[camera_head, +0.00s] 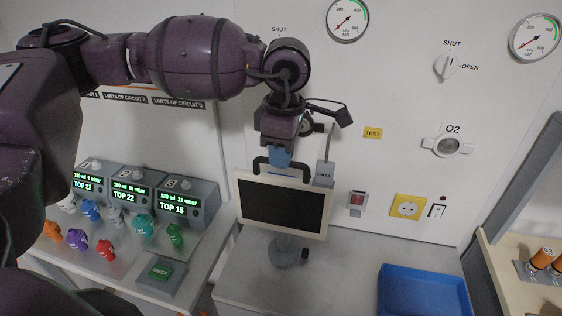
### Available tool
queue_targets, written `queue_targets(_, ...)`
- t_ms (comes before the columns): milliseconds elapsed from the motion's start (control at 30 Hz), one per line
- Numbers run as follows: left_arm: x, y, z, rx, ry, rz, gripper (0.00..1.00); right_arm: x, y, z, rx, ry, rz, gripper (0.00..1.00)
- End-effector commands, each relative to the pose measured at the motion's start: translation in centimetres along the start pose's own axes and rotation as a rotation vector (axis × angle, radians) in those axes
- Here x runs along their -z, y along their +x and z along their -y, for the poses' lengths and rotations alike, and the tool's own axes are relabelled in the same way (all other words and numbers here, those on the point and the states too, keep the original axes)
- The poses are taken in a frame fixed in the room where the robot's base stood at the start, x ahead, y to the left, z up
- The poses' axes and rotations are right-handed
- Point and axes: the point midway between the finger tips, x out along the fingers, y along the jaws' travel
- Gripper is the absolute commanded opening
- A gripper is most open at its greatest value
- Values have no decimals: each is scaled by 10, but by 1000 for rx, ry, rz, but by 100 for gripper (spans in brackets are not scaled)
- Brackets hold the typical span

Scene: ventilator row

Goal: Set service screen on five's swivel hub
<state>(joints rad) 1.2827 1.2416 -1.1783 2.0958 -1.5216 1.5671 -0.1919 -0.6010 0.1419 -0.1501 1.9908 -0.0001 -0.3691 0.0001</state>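The service screen (283,207), a dark panel in a cream frame with a black handle on top, stands near upright and slightly tilted in the middle of the view. My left gripper (279,158) is above it, its blue fingertips closed around the handle. A grey round hub (287,254) on the counter shows just below the screen's lower edge. The screen hides the hub's upper part, so I cannot tell if they touch. No number five is readable on the hub. My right gripper is not in view.
A grey DATA box (324,174) is on the wall close to the screen's right top corner. A blue tray (424,290) lies on the counter (340,275) at right. Bare counter lies between hub and tray.

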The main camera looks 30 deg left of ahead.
Motion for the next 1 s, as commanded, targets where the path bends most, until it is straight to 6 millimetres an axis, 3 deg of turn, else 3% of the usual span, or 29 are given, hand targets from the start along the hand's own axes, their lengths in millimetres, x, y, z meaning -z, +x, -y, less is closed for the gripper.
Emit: queue_targets(1000, 0, -24, -1, -6, 0, 4, 0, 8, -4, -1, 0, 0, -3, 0)
